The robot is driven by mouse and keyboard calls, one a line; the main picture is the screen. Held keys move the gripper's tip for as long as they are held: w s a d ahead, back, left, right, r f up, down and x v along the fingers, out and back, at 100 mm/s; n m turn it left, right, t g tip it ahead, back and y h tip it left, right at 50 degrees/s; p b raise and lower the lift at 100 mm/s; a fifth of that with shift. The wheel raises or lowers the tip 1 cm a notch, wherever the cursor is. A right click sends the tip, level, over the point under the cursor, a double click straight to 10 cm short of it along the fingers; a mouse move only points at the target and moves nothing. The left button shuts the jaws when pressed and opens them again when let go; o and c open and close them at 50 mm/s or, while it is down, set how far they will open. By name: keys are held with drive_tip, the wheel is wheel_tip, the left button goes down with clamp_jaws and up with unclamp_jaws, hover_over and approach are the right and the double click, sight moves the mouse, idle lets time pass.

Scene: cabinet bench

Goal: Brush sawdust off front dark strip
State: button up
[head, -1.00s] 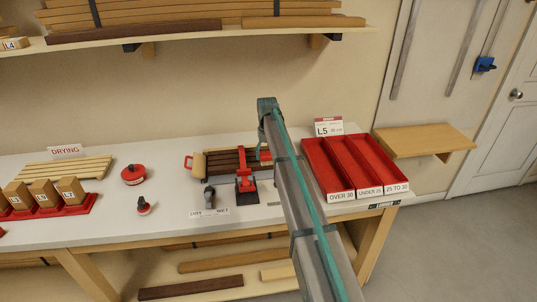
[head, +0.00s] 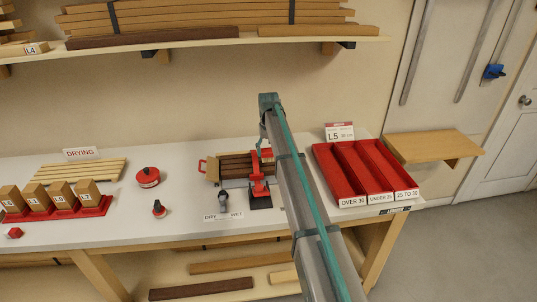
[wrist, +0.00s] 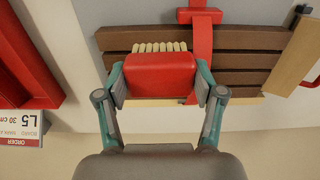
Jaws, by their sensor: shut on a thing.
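My gripper (wrist: 161,88) is shut on a red brush (wrist: 160,74) with pale bristles (wrist: 158,47). The bristles overlap the dark strips (wrist: 248,60) in the wrist view; I cannot tell whether they touch. The wrist view is turned, so the front dark strip (wrist: 140,35) lies at its top, beyond the bristles. A red clamp bar (wrist: 201,45) crosses the strips just right of the brush. In the head view the strips (head: 235,166) lie left of the red clamp (head: 259,180), and my arm hides most of the gripper. I cannot make out sawdust.
A wooden block (wrist: 296,58) stands at the strips' end. Red bins (head: 345,172) and the L5 card (head: 339,132) are to the right in the head view. Red-topped tools (head: 148,177) and labelled blocks (head: 60,193) are to the left. A shelf (head: 220,42) hangs above.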

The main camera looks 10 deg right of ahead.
drive_tip(key=shift+r+p, duration=0.6)
drive_tip(key=shift+r, duration=1)
